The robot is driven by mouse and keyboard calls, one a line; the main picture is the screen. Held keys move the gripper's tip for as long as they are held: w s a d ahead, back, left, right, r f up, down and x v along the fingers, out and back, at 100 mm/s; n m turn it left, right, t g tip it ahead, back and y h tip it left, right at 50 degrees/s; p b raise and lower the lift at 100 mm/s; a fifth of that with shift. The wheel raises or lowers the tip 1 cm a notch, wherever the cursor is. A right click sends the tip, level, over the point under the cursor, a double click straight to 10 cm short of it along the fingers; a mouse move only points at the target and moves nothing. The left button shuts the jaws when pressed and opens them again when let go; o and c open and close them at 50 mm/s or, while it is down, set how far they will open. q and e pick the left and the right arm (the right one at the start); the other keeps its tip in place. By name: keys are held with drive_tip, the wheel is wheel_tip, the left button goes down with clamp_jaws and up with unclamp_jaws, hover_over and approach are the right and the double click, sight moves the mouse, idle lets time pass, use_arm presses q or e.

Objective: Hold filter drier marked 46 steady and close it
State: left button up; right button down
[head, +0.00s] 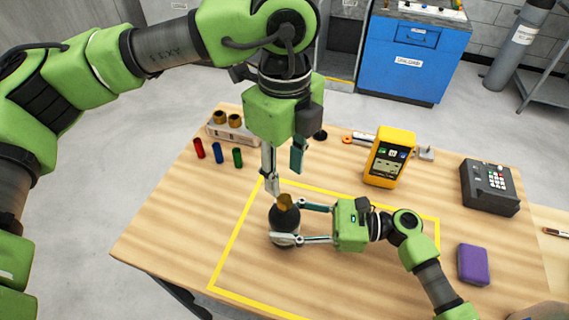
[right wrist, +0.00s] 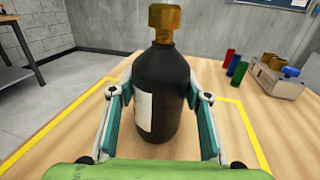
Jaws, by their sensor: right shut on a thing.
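The filter drier (head: 284,222) is a black bottle standing upright on the wooden table inside the yellow outline. It also shows large in the right wrist view (right wrist: 170,95), with a white label on its left side; no number is readable. A brass cap (right wrist: 165,20) sits on its neck, also visible in the head view (head: 285,201). My right gripper (head: 288,223) is shut around the bottle's body from the right, a finger on each side. My left gripper (head: 283,178) points down above the cap, fingers apart and empty.
A tray (head: 232,133) with brass fittings and red (head: 198,149), blue (head: 217,153) and green (head: 238,158) cylinders stand at the back left. A yellow meter (head: 389,158), a keypad device (head: 489,187) and a purple block (head: 473,264) lie right. The front left tabletop is clear.

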sight(284, 198)
use_arm(q)
wheel_tip(284, 198, down, 7)
drive_tip(key=shift+f, duration=0.1)
idle(0.3)
